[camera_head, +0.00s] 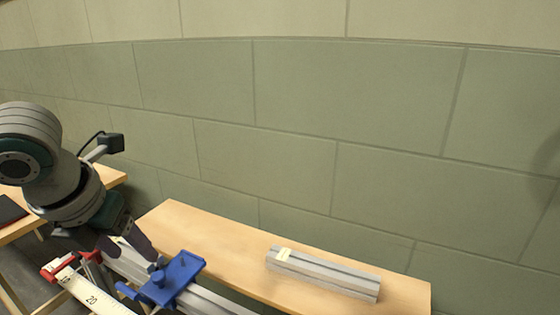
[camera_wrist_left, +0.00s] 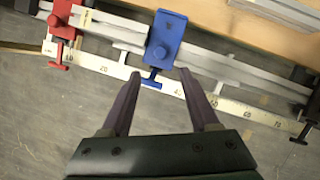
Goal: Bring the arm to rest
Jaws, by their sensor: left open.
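My left arm comes in from the left in the head view. Its left gripper (camera_head: 128,243) is above the rail, close to a blue clamp slider (camera_head: 178,278). My right gripper is in neither view.
A scaled rail (camera_wrist_left: 110,70) carries a red slider (camera_wrist_left: 62,25) at left and a dark one (camera_wrist_left: 302,130) at right. A wooden bench (camera_head: 225,240) holds a grey metal bar (camera_head: 325,275). Another table (camera_head: 105,175) stands at left. A green block wall (camera_head: 300,165) is behind.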

